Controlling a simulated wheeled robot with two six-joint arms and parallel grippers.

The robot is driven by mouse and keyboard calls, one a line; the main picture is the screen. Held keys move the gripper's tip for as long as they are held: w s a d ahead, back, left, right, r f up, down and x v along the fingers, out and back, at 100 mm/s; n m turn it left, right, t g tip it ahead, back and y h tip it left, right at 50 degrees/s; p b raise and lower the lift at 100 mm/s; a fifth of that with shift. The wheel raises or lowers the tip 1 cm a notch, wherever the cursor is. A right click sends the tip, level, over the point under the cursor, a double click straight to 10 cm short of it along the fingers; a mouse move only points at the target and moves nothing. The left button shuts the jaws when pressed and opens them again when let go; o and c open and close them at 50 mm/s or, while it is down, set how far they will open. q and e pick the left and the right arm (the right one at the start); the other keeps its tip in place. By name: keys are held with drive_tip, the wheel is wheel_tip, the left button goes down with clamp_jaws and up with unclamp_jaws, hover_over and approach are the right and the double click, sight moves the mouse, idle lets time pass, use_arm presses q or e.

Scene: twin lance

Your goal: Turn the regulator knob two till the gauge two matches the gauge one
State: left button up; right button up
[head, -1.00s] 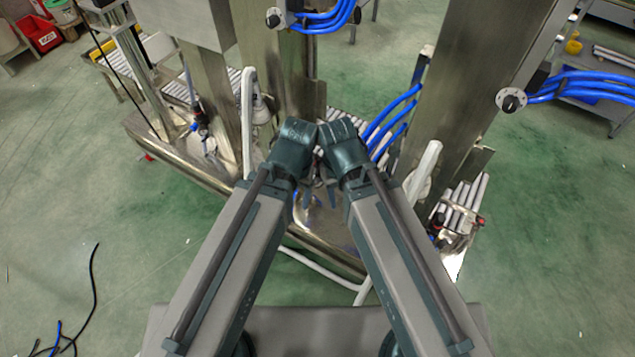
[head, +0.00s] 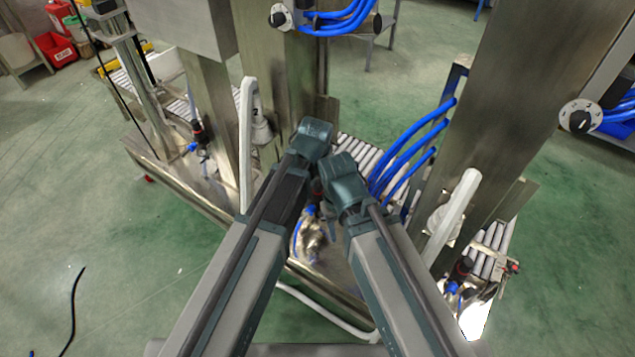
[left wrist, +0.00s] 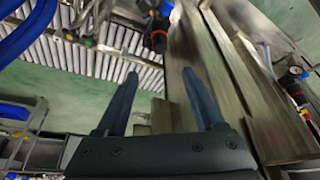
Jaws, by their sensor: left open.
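My left gripper (left wrist: 160,74) is open and empty in the left wrist view. A dark regulator with a red band (left wrist: 157,35) is ahead of its fingertips, apart from them. Another regulator (left wrist: 288,82) with a small round gauge (left wrist: 296,70) is at the right edge. In the head view, similar regulators stand at left (head: 198,131) and lower right (head: 462,268); one between my arms is partly hidden. My right gripper (head: 348,185) is near the middle, its fingers mostly hidden. Gauge readings are too small to read. I cannot tell which regulator is number two.
White dials with black knobs sit at the top (head: 280,17) and right (head: 579,117). Blue hoses (head: 410,150), steel columns (head: 300,85) and white handles (head: 247,140) crowd the space around my arms.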

sight(318, 183)
use_arm(q)
drive_tip(key=b+x, duration=1.2)
drive_tip(key=x, duration=0.2)
drive_tip(key=shift+s+b, duration=0.1)
drive_tip(key=shift+b, duration=0.25)
drive_tip(key=shift+r, duration=0.1)
clamp_jaws()
